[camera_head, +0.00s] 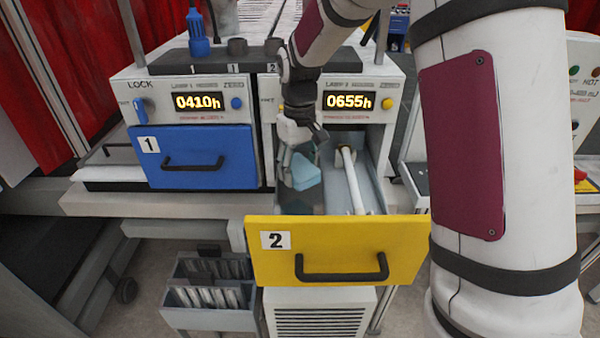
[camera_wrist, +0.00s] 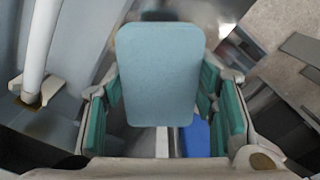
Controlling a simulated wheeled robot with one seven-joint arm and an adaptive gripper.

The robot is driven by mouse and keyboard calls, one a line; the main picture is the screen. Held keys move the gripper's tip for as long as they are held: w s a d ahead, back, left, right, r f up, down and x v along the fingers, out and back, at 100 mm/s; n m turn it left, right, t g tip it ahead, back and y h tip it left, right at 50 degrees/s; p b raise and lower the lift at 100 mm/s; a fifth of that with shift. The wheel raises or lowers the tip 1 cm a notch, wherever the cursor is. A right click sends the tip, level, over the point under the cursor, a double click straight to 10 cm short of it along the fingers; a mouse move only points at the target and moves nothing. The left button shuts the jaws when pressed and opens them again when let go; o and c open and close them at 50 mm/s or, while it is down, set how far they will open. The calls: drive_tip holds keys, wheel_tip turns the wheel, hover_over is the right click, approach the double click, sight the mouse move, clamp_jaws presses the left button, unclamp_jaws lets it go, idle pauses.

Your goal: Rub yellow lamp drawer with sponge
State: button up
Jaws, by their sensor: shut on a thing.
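The yellow lamp drawer (camera_head: 340,235), marked 2 and with a dark handle, is pulled open in the head view. A white lamp tube (camera_head: 351,180) lies along its inside; it also shows at the left of the wrist view (camera_wrist: 40,45). My gripper (camera_head: 300,160) is inside or just above the drawer's left part, beside the tube. It is shut on a light-blue sponge (camera_head: 304,172), which fills the middle of the wrist view (camera_wrist: 158,75) between the green finger pads. Whether the sponge touches the drawer cannot be told.
The blue drawer (camera_head: 195,157), marked 1, is at the left with its handle forward. A dark blue plug (camera_head: 198,35) stands on top of the cabinet. A grey bin with slots (camera_head: 208,290) sits on the floor below. My arm crosses the right side.

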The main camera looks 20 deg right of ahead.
drive_tip(key=shift+r, duration=0.1)
drive_tip(key=shift+r, duration=1.35)
